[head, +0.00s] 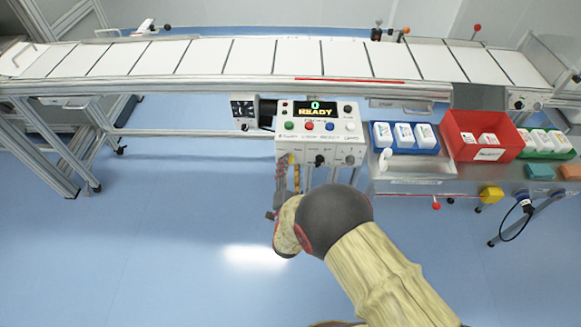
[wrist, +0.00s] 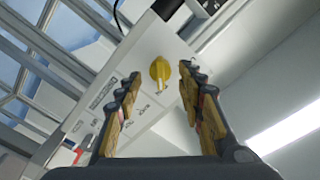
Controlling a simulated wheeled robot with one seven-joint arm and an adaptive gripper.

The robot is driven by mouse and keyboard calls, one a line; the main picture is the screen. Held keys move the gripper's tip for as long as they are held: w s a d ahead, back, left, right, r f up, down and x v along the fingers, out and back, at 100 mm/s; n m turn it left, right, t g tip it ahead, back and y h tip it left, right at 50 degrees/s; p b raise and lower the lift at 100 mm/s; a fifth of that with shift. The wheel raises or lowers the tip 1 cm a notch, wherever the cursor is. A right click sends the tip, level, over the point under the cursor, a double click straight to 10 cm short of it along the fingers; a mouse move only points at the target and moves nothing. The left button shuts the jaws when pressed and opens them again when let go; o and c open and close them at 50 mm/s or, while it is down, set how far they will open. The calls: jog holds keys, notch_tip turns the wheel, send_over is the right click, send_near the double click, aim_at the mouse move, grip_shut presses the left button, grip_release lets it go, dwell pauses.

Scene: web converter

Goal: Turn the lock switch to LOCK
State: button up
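A yellow rotary knob (wrist: 159,68), which looks like the lock switch, sits on a white panel in the wrist view. Its narrow grip points roughly down in that picture; the small labels around it are unreadable. My gripper (wrist: 160,76) is open, with one finger to each side of the knob in the picture and a visible gap to both. I cannot tell how far the fingertips are from the panel. In the head view my gripper (head: 288,168) is in front of the lower left of the control box (head: 315,138), and the yellow knob cannot be made out there.
The box's display (head: 316,109) reads 0 READY above several coloured buttons. A black knob (head: 319,160) is on its lower face. A conveyor (head: 250,57) runs behind. A blue bin (head: 404,150) and a red bin (head: 500,125) stand right. The floor at left is clear.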

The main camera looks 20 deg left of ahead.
jog(key=shift+w+a, duration=0.1)
jog(key=shift+w, duration=0.45)
grip_shut()
